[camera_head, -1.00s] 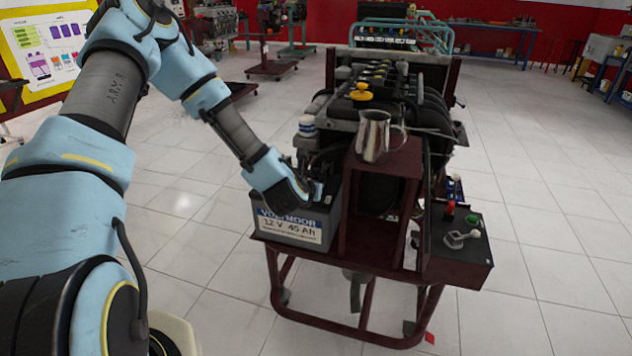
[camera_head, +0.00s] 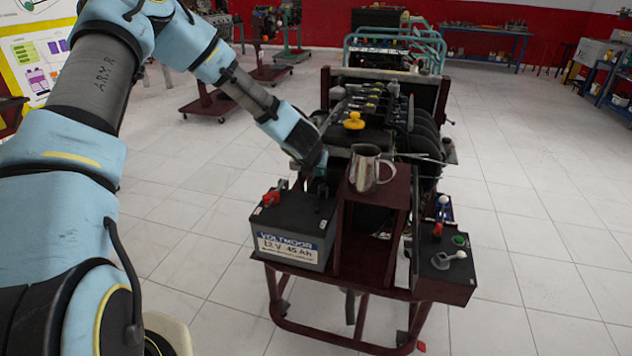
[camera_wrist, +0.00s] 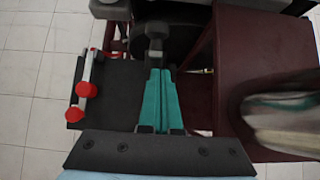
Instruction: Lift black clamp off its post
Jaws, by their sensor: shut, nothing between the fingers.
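The battery (camera_head: 292,246) stands on the front left of the engine stand, and its dark top also shows in the wrist view (camera_wrist: 112,98). My gripper (camera_head: 319,184) is over the back right part of the battery top. In the wrist view its two green fingers (camera_wrist: 160,72) lie together, shut with nothing between them. A black piece (camera_wrist: 156,32), which looks like the black clamp, shows just beyond the fingertips; I cannot tell whether they touch it. Its post is hidden. In the head view my gripper hides that spot.
A red clamp (camera_head: 270,198) sits at the battery's left, also in the wrist view (camera_wrist: 86,90). A metal jug (camera_head: 365,170) stands on the dark red stand (camera_head: 392,192) close to my gripper's right. A control box (camera_head: 450,272) is further right. Floor to the left is clear.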

